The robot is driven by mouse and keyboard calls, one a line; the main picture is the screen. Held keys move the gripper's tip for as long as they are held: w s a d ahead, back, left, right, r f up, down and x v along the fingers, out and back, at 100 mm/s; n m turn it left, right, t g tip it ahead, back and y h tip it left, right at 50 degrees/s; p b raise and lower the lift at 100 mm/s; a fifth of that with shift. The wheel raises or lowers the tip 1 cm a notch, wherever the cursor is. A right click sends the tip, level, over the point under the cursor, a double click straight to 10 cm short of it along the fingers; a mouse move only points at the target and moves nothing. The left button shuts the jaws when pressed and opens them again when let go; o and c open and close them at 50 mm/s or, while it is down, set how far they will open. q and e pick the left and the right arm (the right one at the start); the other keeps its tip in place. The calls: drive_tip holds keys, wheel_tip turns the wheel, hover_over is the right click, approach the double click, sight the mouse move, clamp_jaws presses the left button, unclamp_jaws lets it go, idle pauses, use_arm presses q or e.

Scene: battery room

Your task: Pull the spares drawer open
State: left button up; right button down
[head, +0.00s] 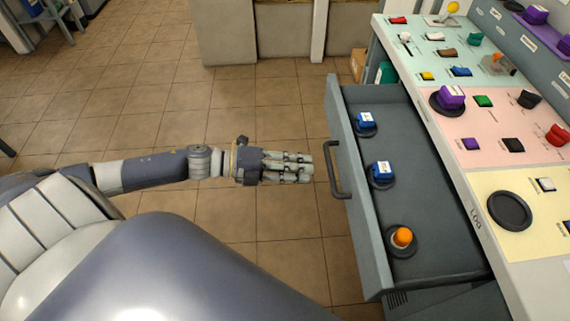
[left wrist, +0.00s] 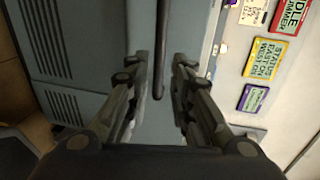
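The spares drawer (head: 408,165) is a grey drawer under the bench, standing well out with its inside in plain view. Its dark bar handle (head: 337,170) is on the front panel, facing my left arm. My left gripper (head: 310,168) is just left of the handle, apart from it, fingers pointing at it. In the left wrist view the fingers of my left gripper (left wrist: 162,85) are spread, with nothing held between them. The handle (left wrist: 159,45) shows there as a dark bar ahead, in line with the gap. My right gripper is not in view.
In the drawer are two blue items (head: 366,121) (head: 381,172) and an orange-topped item (head: 402,238) on dark round bases. The bench top (head: 485,192) carries many small coloured parts on green, pink and yellow areas. The tiled floor (head: 285,225) left of the drawer is clear.

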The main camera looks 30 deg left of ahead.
use_arm(q)
drive_tip(key=shift+v, duration=1.8)
drive_tip(key=w+a+f+n+t+y, duration=0.1)
drive_tip(key=a+f+n+t+y, duration=0.1)
drive_tip(key=a+f+n+y, duration=0.5)
drive_tip(key=w+a+f+n+t+y, duration=0.1)
drive_tip(key=a+f+n, duration=0.4)
drive_tip(key=f, duration=0.5)
drive_tip(key=s+a+f+n+g+y+p, duration=0.1)
drive_tip(key=s+f+n+y, duration=0.15)
drive_tip(key=s+f, duration=0.4)
drive_tip(key=s+a+f+n+g+y+p, duration=0.1)
drive_tip(key=s+f+n+g+y, duration=0.2)
drive_tip(key=f, duration=0.7)
drive_tip(key=s+d+f+n+g, duration=0.2)
drive_tip(key=s+d+f, duration=0.3)
drive_tip(key=s, duration=0.4)
drive_tip(key=s+d+f+n+g, duration=0.2)
drive_tip(key=s+d+f+n, duration=0.2)
drive_tip(key=s, duration=0.5)
drive_tip(key=s+d+f+n+g, duration=0.3)
drive_tip(key=s+d+f, duration=0.3)
drive_tip(key=s, duration=0.3)
drive_tip(key=shift+s+f+h, duration=0.3)
drive_tip(key=shift+f+h, duration=0.1)
drive_tip(key=shift+h, duration=0.05)
